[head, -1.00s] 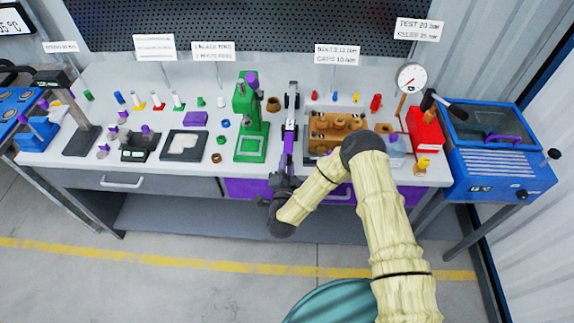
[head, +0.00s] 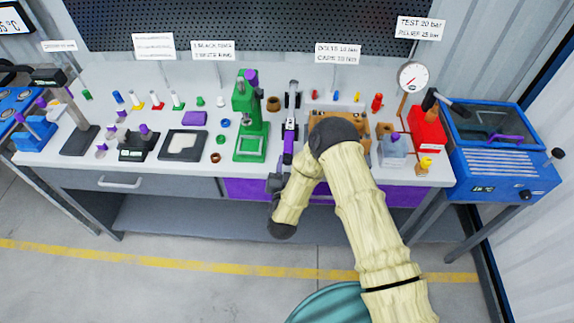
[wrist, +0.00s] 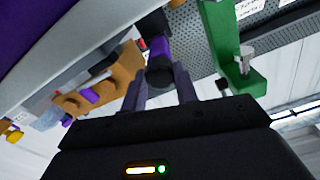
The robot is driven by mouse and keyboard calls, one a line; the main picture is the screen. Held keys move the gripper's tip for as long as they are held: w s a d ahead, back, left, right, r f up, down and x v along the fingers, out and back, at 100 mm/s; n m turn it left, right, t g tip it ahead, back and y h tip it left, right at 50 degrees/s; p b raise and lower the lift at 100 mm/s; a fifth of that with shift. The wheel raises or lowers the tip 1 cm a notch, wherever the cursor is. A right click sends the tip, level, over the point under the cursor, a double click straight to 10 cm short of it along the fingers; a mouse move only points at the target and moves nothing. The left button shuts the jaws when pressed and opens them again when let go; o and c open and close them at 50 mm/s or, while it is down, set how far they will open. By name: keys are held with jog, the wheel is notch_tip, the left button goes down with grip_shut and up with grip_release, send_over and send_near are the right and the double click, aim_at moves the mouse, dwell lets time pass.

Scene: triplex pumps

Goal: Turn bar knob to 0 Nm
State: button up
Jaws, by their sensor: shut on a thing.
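The torque wrench (head: 288,145), with a purple handle and a dark head at the far end, lies on the bench pointing away from me. Its dark bar knob (wrist: 160,74) is the round near end of the purple handle in the wrist view. My gripper (wrist: 163,90) has one finger on each side of this knob and is shut on it. In the head view my gripper (head: 276,183) is at the bench's front edge, partly hidden by my wrist. Any scale or reading on the knob is hidden or too small to read.
A green press (head: 250,125) stands close to the left of the wrench. A brown pump block (head: 352,120) is to its right, partly covered by my arm. The floor in front is clear.

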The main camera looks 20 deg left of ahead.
dwell(0.4)
jog(key=o, duration=1)
jog(key=shift+s, duration=0.1)
jog(key=b+v, duration=0.6)
jog(key=v, duration=1.1)
jog(key=shift+s+d, duration=0.1)
